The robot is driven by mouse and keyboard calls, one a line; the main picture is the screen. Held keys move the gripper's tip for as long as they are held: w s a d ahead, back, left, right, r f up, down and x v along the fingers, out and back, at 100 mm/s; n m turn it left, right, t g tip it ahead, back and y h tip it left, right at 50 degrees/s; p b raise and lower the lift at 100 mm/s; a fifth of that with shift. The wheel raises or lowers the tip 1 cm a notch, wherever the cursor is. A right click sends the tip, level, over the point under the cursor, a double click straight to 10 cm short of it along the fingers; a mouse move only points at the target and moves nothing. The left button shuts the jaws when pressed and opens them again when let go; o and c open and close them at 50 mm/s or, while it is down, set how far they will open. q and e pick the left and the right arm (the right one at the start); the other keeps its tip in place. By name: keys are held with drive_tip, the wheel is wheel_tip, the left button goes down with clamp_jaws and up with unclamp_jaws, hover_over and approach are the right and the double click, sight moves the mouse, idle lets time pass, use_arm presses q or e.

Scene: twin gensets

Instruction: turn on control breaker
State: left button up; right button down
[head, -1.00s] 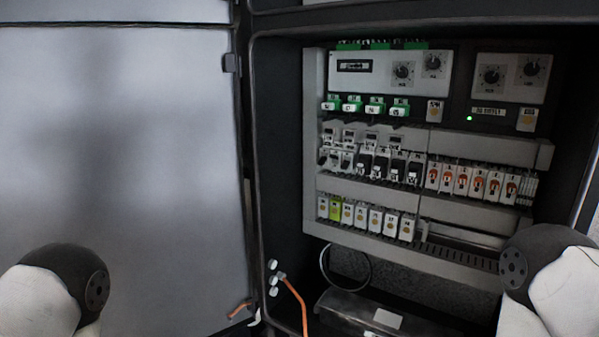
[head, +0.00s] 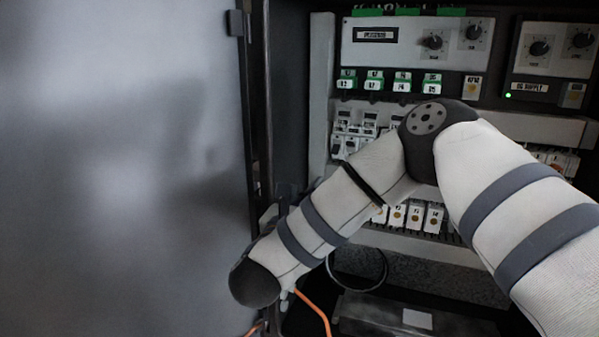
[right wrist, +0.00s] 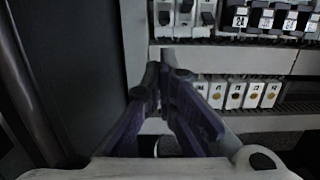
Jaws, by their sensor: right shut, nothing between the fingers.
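A row of small white breakers with dark toggles (head: 350,138) sits on the left of the panel in the head view. It also shows at the top of the right wrist view (right wrist: 185,17). I cannot read which one is the control breaker or tell its toggle position. My right gripper (right wrist: 167,58) is shut and empty, its tips just below the breakers in that view. Whether they touch anything is unclear. In the head view my right forearm crosses the panel, and the gripper is hard to make out. My left gripper is out of view.
Black relays (right wrist: 288,20) stand to the right of the breakers. A lower row of white modules (right wrist: 235,94) lies right of my fingers. The grey cabinet door (head: 120,150) is at left. An orange cable (head: 313,310) hangs low, near the cabinet's lower edge.

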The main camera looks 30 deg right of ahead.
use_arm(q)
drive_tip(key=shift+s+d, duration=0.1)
use_arm(e)
drive_tip(key=shift+s+d, duration=0.15)
drive_tip(key=b+x, duration=0.1)
drive_tip(key=x, duration=0.9)
drive_tip(key=shift+b, duration=0.35)
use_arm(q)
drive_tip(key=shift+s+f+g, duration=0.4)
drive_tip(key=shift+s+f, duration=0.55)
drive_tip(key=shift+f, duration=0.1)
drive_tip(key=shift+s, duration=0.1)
use_arm(e)
drive_tip(key=shift+f, duration=0.1)
